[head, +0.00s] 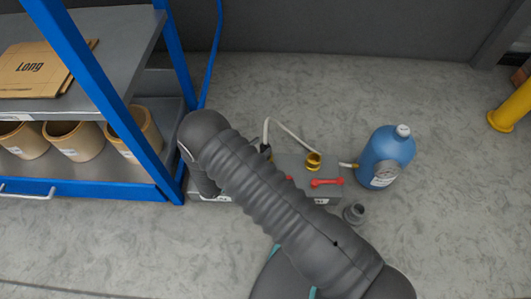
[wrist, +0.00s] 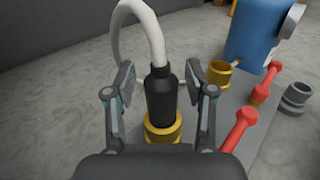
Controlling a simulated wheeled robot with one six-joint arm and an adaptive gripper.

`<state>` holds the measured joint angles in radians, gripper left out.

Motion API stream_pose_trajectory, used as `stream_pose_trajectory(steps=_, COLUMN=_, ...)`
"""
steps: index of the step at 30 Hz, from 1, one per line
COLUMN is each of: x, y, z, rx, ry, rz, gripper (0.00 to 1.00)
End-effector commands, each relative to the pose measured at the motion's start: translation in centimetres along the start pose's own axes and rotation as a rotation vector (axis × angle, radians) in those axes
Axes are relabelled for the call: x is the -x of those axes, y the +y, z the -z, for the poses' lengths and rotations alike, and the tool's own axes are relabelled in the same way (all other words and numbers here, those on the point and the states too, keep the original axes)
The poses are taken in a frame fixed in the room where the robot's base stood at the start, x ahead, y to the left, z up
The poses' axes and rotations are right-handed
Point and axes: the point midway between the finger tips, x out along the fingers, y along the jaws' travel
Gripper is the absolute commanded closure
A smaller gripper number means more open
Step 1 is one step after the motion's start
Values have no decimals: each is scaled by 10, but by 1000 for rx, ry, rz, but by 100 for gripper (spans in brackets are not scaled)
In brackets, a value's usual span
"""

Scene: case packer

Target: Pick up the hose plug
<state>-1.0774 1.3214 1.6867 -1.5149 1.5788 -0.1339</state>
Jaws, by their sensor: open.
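The hose plug (wrist: 161,97) is a black cylinder on the end of a white hose (wrist: 143,20). In the wrist view it stands upright in a brass socket (wrist: 163,127). My gripper (wrist: 167,85) is open, with one finger on each side of the plug and a visible gap to each finger. In the head view the plug's top (head: 265,149) shows just beside my arm, which hides most of it. My gripper is hidden behind my arm in the head view.
A second brass socket (head: 314,160) and red handles (head: 327,182) sit on the grey block (head: 335,196). A blue bottle (head: 386,157) stands right of it. A grey fitting (head: 354,213) lies nearby. A blue-framed shelf (head: 150,160) stands left. The floor behind is clear.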

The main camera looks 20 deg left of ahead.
Motion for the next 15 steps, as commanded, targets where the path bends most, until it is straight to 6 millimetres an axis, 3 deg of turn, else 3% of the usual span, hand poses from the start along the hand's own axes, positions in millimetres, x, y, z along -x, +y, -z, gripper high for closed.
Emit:
stream_pose_trajectory(steps=6, x=-24, y=-1, z=0, rx=0, ry=1, rz=1, gripper=45)
stream_pose_trajectory(steps=14, x=-26, y=0, z=0, rx=-1, ry=1, rz=-1, gripper=45)
stream_pose_trajectory(steps=15, x=-26, y=0, z=0, rx=-1, ry=1, rz=-1, gripper=50)
